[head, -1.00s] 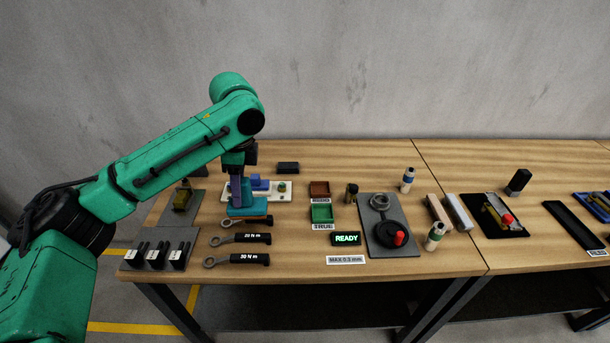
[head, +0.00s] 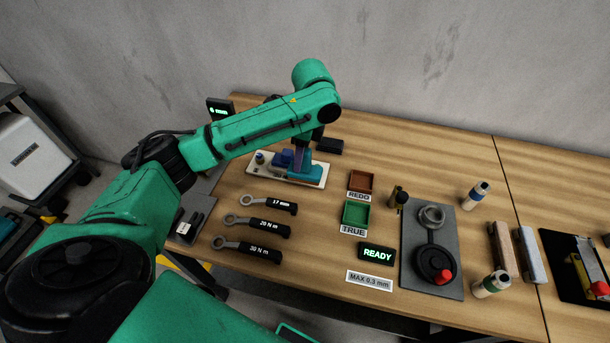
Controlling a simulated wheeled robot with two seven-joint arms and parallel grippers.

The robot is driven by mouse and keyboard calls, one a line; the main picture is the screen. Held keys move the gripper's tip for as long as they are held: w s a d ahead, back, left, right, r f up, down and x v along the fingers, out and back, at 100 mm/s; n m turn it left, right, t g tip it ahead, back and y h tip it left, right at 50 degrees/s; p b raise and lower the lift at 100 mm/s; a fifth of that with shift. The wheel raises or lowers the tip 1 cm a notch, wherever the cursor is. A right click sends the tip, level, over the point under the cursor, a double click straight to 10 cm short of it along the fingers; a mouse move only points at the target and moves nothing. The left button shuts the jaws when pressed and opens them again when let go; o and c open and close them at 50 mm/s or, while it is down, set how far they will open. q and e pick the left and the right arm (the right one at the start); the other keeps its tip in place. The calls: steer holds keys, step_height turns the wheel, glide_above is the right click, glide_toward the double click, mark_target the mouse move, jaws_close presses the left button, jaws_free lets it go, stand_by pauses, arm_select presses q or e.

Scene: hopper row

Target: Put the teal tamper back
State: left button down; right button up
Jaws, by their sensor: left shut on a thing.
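The teal tamper (head: 309,171) has a flat teal base under my left gripper (head: 301,150), which is shut on it. A slate-blue upright part stands between the gripper and the base. The tamper is over the right part of a cream tray (head: 258,172) at the back left of the table. I cannot tell whether its base touches the tray. A blue block (head: 281,159) and a small blue knob (head: 260,157) are on the tray left of the tamper. My right gripper is not in view.
Several torque wrenches (head: 262,226) lie in front of the tray. A red REDO bin (head: 361,181), a green TRUE bin (head: 355,215) and a READY display (head: 377,254) stand to the right. A dark block (head: 329,146) is close behind the tamper.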

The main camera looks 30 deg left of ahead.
mark_target(302, 175)
arm_select(q)
steer(key=f, duration=0.6)
steer(key=shift+w+f+p, duration=0.35)
steer(key=shift+f+p, duration=0.05)
steer(key=shift+f, duration=0.55)
steer(key=c, duration=0.8)
jaws_free()
steer(key=shift+f, duration=0.1)
steer(key=shift+o, duration=1.4)
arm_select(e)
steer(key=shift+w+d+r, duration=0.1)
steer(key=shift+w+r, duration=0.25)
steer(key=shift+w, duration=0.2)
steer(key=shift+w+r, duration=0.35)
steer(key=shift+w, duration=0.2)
